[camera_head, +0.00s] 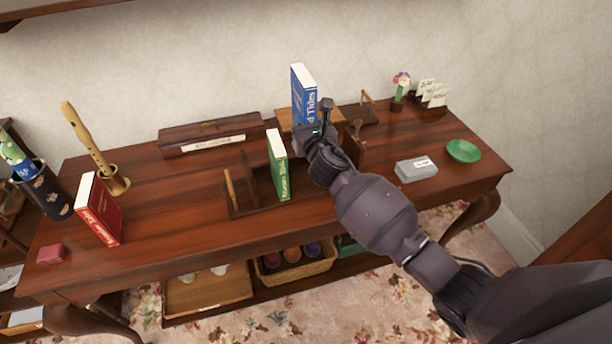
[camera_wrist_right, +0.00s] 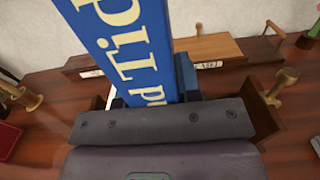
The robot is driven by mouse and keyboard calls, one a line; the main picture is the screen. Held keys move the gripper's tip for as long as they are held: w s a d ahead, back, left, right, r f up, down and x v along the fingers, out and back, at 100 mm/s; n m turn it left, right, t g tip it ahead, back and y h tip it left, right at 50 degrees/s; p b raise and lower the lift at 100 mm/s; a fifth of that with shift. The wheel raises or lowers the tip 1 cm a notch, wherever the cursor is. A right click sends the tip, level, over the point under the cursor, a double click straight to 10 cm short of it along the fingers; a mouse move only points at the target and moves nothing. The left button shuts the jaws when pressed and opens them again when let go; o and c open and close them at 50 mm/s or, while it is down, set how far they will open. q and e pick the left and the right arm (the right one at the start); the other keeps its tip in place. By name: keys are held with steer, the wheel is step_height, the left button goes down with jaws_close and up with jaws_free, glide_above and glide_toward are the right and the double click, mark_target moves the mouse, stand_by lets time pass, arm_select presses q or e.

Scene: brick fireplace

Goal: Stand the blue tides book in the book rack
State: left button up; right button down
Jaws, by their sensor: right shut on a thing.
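The blue tides book (camera_head: 303,95) is upright near the back of the table, its lower part hidden behind my right gripper (camera_head: 318,130). The right gripper is shut on it. In the right wrist view the book (camera_wrist_right: 120,40) rises between the fingers (camera_wrist_right: 148,95), its white "Tid" lettering showing. The wooden book rack (camera_head: 245,203) has a green book (camera_head: 278,165) standing in it. My right gripper is over the rack's right part, beside the green book. Whether the blue book's bottom touches the rack is hidden. My left gripper is out of view.
A red book (camera_head: 100,208) stands at the left near a recorder in a holder (camera_head: 117,182). A long wooden box (camera_head: 210,136) lies at the back. At the right are a grey box (camera_head: 416,169), a green dish (camera_head: 463,151) and a flower vase (camera_head: 398,98).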

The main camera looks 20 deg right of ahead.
step_height(320, 180, down, 13)
steer(key=b, duration=0.5)
steer(key=shift+b, duration=0.35)
steer(key=shift+f, duration=0.1)
step_height(320, 180, down, 4)
steer(key=b, duration=0.2)
steer(key=shift+f+b, duration=0.1)
steer(key=shift+b, duration=0.2)
steer(key=c, duration=0.8)
jaws_free()
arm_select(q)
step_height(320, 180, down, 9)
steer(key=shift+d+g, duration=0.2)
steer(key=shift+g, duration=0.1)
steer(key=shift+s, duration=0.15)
